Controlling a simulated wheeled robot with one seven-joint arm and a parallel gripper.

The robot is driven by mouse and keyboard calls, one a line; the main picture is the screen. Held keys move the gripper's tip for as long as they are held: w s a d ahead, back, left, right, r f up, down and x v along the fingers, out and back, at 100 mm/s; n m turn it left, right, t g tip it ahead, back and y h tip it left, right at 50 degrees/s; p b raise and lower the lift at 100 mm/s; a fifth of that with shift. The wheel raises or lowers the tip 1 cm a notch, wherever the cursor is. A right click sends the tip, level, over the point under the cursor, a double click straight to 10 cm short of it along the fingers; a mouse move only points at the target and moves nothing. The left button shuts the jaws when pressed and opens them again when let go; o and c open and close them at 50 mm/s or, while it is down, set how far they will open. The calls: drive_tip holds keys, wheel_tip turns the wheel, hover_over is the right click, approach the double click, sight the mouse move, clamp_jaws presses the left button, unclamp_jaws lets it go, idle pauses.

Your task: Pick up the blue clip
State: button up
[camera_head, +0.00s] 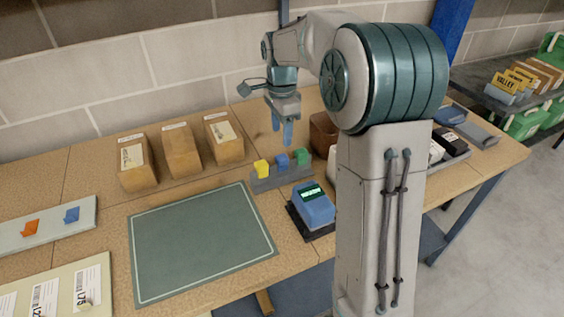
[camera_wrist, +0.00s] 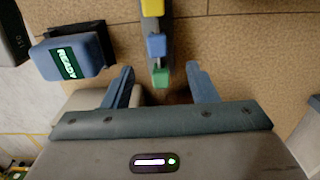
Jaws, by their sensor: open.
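A blue clip (camera_head: 282,160) sits on a grey rail (camera_head: 265,184), between a yellow clip (camera_head: 261,167) and a green clip (camera_head: 301,157). In the wrist view the blue clip (camera_wrist: 156,45) is just beyond the fingertips, and the green clip (camera_wrist: 160,77) lies between the fingers in the picture. My gripper (camera_head: 282,132) is open and empty, above the rail, with its fingers pointing down. In the wrist view my gripper (camera_wrist: 160,70) has its two blue fingers well apart. Another small blue piece (camera_head: 71,214) lies on a pale tray at the left, beside an orange piece (camera_head: 30,227).
A blue device with a READY screen (camera_head: 313,207) stands in front of the rail. Several cardboard boxes (camera_head: 182,153) stand behind, near the wall. A brown container (camera_head: 322,132) is right of the gripper. A green mat (camera_head: 200,240) lies clear at the front.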

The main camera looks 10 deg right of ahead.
sight(282, 157)
wheel_tip(282, 157, down, 5)
drive_tip(key=shift+s+f+p, duration=0.2)
drive_tip(key=shift+f+p, duration=0.3)
drive_tip(key=shift+f, duration=2.2)
drive_tip(key=c, duration=1)
